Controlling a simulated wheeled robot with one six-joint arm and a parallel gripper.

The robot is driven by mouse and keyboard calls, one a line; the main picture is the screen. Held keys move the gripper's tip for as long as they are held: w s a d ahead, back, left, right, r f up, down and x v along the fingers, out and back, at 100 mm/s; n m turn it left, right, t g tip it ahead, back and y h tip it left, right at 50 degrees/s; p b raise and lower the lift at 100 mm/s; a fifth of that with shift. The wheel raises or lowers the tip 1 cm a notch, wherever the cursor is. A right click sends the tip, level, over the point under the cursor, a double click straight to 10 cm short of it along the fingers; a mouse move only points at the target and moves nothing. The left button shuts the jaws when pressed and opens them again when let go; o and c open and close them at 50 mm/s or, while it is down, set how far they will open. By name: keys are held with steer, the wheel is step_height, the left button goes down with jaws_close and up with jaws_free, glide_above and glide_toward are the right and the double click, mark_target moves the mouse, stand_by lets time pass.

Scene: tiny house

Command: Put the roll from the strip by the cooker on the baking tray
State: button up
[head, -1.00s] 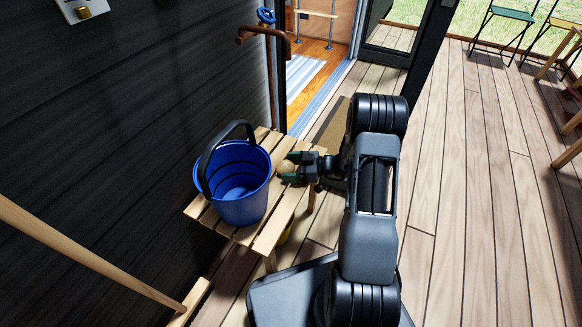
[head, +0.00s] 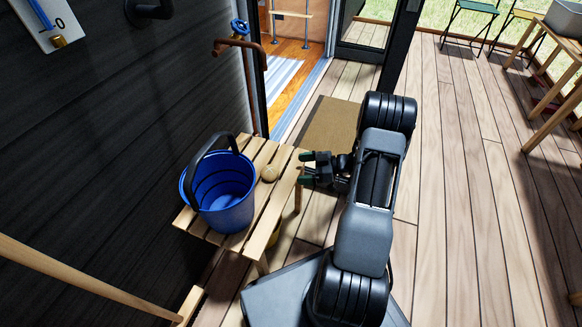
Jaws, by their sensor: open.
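A small round tan thing (head: 269,173) rests on the slatted wooden bench (head: 272,214), just right of the blue bucket. It looks like a roll, but it is too small to be sure. My gripper (head: 304,169) is open and empty, to the right of it at the bench's right edge. Its fingers point left, with a gap between the fingertips and the round thing. No cooker, strip or baking tray is in view.
The blue bucket (head: 222,198) with a raised dark handle stands on the bench. A copper tap pipe (head: 249,80) runs down the dark wall behind. An open doorway with a mat (head: 330,125) before it lies ahead.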

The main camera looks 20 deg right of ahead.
steer(key=s+a+r+m+g+h, duration=0.2)
steer(key=s+a+r+m+h, duration=0.3)
steer(key=s+r+m+h, duration=0.1)
steer(key=s+a+r+m+g+h, duration=0.2)
steer(key=s+a+r+m+h, duration=0.4)
steer(key=s+r, duration=0.3)
step_height(320, 180, up, 3)
steer(key=shift+f+h, duration=0.2)
steer(key=shift+h, duration=0.7)
